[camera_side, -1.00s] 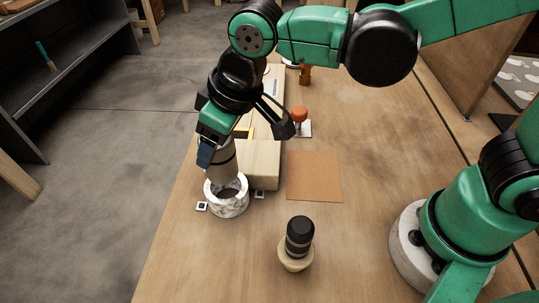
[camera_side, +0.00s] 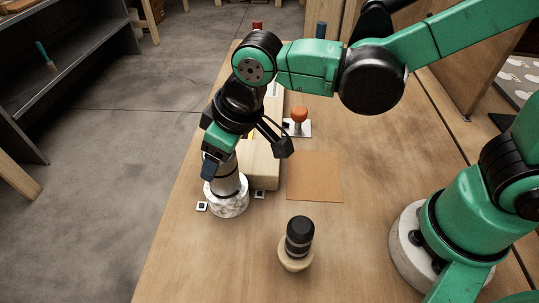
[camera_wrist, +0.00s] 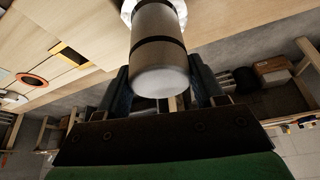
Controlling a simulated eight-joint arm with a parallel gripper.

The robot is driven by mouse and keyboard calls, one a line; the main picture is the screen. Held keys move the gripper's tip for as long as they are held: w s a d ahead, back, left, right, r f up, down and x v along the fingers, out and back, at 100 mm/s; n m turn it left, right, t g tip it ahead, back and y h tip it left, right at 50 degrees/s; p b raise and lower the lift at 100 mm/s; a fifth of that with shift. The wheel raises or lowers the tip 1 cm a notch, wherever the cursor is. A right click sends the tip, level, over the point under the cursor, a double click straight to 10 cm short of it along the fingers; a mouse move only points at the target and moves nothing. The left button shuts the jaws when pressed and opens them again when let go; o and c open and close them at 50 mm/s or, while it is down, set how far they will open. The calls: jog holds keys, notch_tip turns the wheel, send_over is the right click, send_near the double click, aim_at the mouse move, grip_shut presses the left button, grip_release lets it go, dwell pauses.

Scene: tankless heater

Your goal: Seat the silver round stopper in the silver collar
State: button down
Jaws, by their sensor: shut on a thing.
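The silver round stopper (camera_side: 227,182) is a grey cylinder with dark bands, nearly upright in the side view. Its lower end is in or at the mouth of the collar (camera_side: 226,209), a short, pale, marbled ring on the table near its left edge. My gripper (camera_side: 219,168) is shut on the stopper above the collar. In the wrist view the stopper (camera_wrist: 158,60) lies between my gripper's fingers (camera_wrist: 161,88), its far end meeting the pale collar (camera_wrist: 177,6). The stopper hides the collar's opening, so its depth inside cannot be told.
A wooden block (camera_side: 263,170) stands close to the collar's right. A black-capped cylinder (camera_side: 299,230) in a round wooden base stands nearer the front. A brown mat (camera_side: 315,177) and a red-orange knob (camera_side: 299,115) on a plate lie beyond. Small marker tags (camera_side: 201,206) flank the collar.

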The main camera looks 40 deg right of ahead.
aim_at(224, 176)
jog(key=shift+f, duration=2.45)
dwell(2.0)
jog(key=shift+c, duration=0.2)
grip_release()
jog(key=shift+v, duration=2.8)
jog(key=d+r+m+t+h, duration=0.1)
jog(key=d+r+m, duration=0.1)
jog(key=d, duration=0.6)
jog(key=s+d+r+m+t+h, duration=0.1)
jog(key=d+m, duration=0.3)
jog(key=d, duration=0.5)
jog(key=shift+d+r+t, duration=0.25)
jog(key=shift+r+t, duration=0.25)
jog(key=shift+t, duration=0.1)
